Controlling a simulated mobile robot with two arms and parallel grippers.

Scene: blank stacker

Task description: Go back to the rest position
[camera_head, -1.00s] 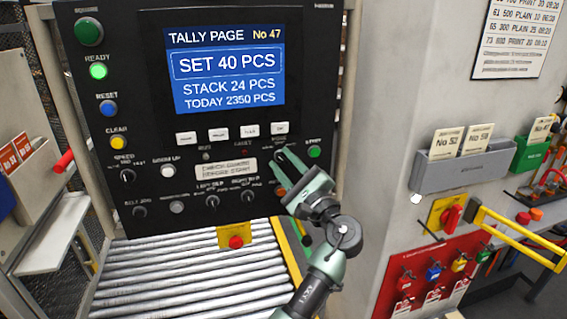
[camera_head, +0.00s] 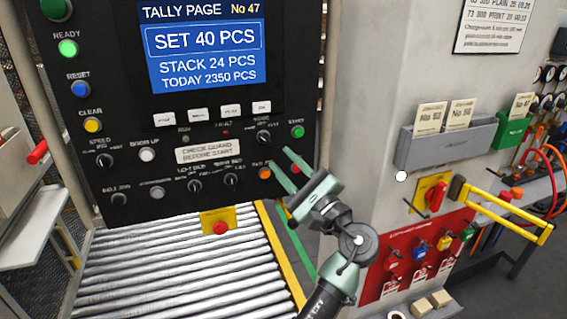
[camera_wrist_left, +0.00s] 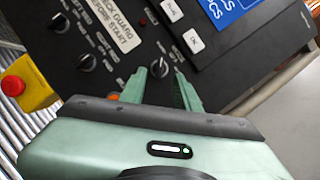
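My left gripper (camera_head: 281,160) is open and empty in front of the lower right of the black control panel (camera_head: 212,120). In the left wrist view its two green fingers (camera_wrist_left: 160,90) stand apart with nothing between them. They point at the panel near a black knob (camera_wrist_left: 159,68); contact cannot be told. In the head view the mode knob (camera_head: 264,137) and green start button (camera_head: 297,132) show just above the fingers, and an orange button (camera_head: 265,173) shows beside them. My right gripper is not in view.
The panel's screen (camera_head: 203,50) reads SET 40, STACK 24. A roller conveyor (camera_head: 170,275) with a red stop button (camera_head: 221,228) lies below. To the right are a grey pillar (camera_head: 365,90), a card holder (camera_head: 450,145), a yellow handle (camera_head: 510,215) and a red lockout board (camera_head: 400,265).

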